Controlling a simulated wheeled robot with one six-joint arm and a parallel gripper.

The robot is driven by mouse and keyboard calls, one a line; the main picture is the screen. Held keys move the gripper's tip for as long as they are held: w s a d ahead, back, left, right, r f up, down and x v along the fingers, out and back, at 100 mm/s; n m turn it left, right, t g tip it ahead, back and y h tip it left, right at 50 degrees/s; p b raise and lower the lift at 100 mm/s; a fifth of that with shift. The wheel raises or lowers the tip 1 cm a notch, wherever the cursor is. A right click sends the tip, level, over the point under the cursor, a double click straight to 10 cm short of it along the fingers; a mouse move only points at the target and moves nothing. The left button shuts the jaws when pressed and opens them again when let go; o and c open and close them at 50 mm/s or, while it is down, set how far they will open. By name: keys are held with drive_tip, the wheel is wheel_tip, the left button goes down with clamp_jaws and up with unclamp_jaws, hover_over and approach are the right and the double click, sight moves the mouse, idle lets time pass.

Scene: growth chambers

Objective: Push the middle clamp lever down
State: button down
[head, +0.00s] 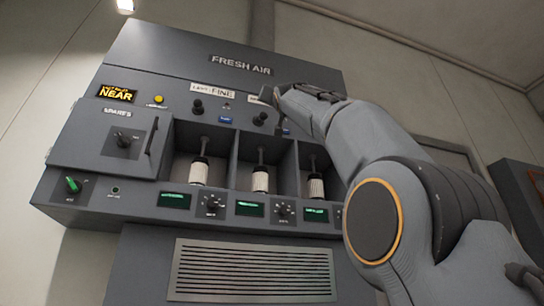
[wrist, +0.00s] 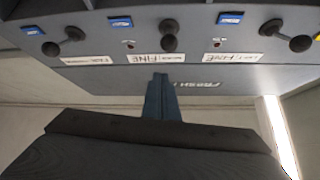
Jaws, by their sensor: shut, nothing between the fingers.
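The middle clamp lever (head: 260,119) is a dark knobbed lever on the grey panel, above the middle bay. In the wrist view the middle lever (wrist: 169,42) sits at the top centre, between a left lever (wrist: 70,35) and a right lever (wrist: 285,36). My gripper (wrist: 160,78) is shut and empty. Its tip shows just below the middle label, apart from the lever in the picture; the depth gap is unclear. In the head view my gripper (head: 268,95) is above and slightly right of the middle lever. Another lever (head: 197,106) stands to the left; the third is hidden by my arm.
Three bays below the levers each hold a white cylinder (head: 260,180). Labels (wrist: 155,57) and small blue plates (wrist: 174,22) lie close around the levers. A vent grille (head: 255,272) is below.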

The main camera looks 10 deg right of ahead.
wheel_tip(320, 180, down, 7)
drive_tip(key=s+b, duration=0.2)
drive_tip(key=b, duration=0.5)
drive_tip(key=shift+s, duration=0.4)
drive_tip(key=shift+a, duration=0.1)
